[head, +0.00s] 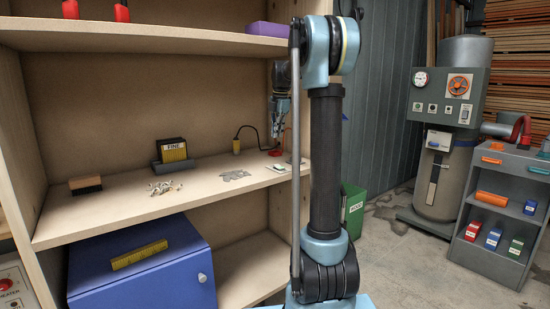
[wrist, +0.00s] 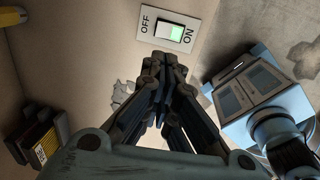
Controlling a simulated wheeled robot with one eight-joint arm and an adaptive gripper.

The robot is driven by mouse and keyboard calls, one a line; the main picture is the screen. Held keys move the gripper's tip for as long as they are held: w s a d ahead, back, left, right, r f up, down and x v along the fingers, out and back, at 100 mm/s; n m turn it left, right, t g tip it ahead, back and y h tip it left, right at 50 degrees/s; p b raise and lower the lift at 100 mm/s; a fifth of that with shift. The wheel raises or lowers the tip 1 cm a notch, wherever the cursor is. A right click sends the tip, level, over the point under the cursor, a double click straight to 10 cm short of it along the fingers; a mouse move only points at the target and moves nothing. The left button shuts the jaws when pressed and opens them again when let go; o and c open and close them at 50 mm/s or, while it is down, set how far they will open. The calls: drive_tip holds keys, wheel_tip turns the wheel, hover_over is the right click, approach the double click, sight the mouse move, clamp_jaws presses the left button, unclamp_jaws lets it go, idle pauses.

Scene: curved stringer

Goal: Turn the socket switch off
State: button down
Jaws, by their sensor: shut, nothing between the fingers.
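The socket switch (wrist: 170,33) is a white plate on a beige wooden panel at the top of the wrist view. It carries the words OFF on its left and ON on its right, and the rocker's part near ON shows green. My gripper (wrist: 165,62) is shut and empty, its dark fingertips pointing at the plate just below it in the picture. I cannot tell whether they touch it. In the head view my gripper (head: 277,132) hangs over the right end of the middle shelf.
The middle shelf (head: 110,208) holds a brush (head: 85,185), a black box (head: 172,152), a pile of small parts (head: 163,188) and a yellow-handled tool with a cable (head: 237,146). A blue cabinet (head: 140,270) stands below. A green bin (head: 354,208) stands right of my arm.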

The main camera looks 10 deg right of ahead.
sight(275, 166)
drive_tip(key=f, duration=0.4)
drive_tip(key=w+f, duration=0.1)
drive_tip(key=f, duration=0.4)
drive_tip(key=a+f, duration=0.1)
drive_tip(key=f, duration=0.3)
drive_tip(key=shift+w+f, duration=0.25)
drive_tip(key=shift+f, duration=0.15)
drive_tip(key=shift+d, duration=0.25)
